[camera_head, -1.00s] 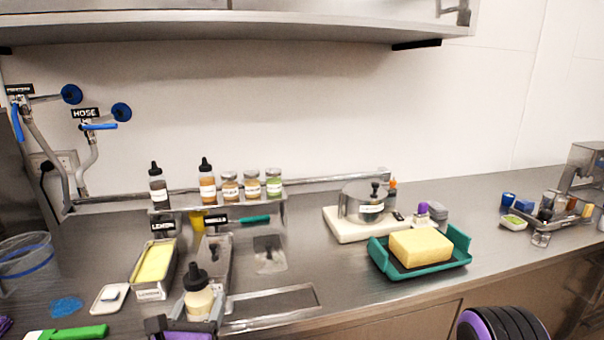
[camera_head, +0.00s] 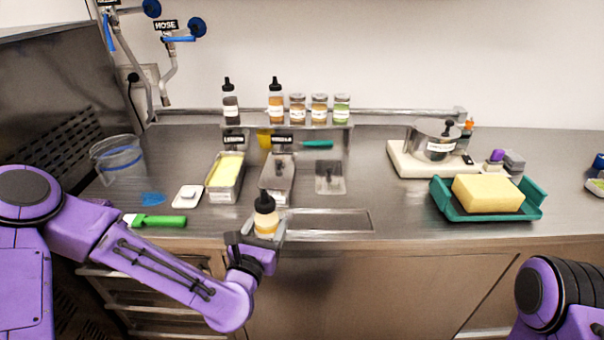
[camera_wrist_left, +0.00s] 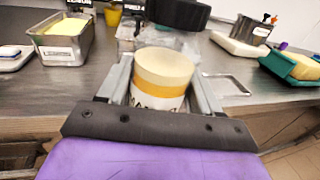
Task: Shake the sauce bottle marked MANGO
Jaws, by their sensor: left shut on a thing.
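A sauce bottle (camera_head: 266,219) with a black cap and pale yellow-cream contents is held upright at the counter's front edge. My left gripper (camera_head: 262,236) is shut on it. In the left wrist view the bottle (camera_wrist_left: 163,72) sits between the two grey fingers, its cap toward the top. Its white label is mostly hidden by the gripper; only part of the lettering shows. Two other black-capped bottles, one dark (camera_head: 230,103) and one orange-brown (camera_head: 276,103), stand on the small rear shelf. My right gripper is out of view; only part of that arm shows at lower right.
Behind the held bottle are a pan of yellow contents (camera_head: 211,192) and a grey pan (camera_head: 265,182). A green-handled tool (camera_head: 160,221) lies at left. A teal tray (camera_head: 530,208) with a yellow block stands at right. A recessed panel (camera_head: 325,222) lies beside the bottle.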

